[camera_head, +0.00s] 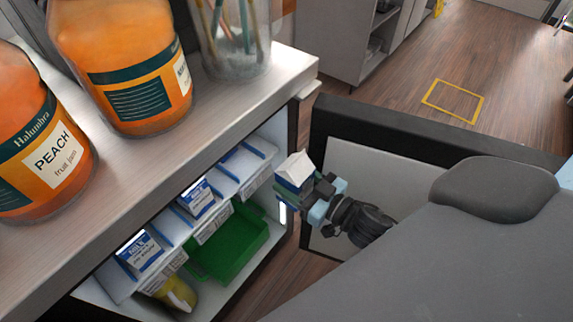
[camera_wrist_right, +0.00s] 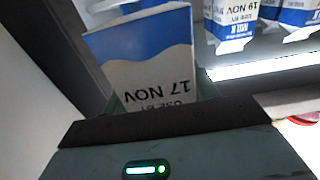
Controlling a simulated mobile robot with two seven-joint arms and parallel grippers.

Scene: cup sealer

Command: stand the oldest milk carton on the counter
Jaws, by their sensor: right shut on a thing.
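My right gripper (camera_head: 314,192) is shut on a white and blue milk carton (camera_head: 295,170), held in front of the open fridge, below the counter top's level. In the right wrist view this held carton (camera_wrist_right: 145,60) reads "USE BY 17 NOV", upside down in the picture. Two more milk cartons stand in the fridge's upper rack, one in the middle (camera_head: 197,198) and one at the left (camera_head: 140,251). In the right wrist view, a carton in the rack (camera_wrist_right: 232,22) reads "19 NOV", with another (camera_wrist_right: 297,18) beside it. The counter (camera_head: 215,112) is above the fridge. My left gripper is not in view.
Two orange jam jars, one labelled peach (camera_head: 48,160) and one behind it (camera_head: 125,65), and a clear jar with sticks (camera_head: 232,45) stand on the counter. A green bin (camera_head: 235,250) sits in the fridge. The open fridge door (camera_head: 375,180) is behind my right gripper.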

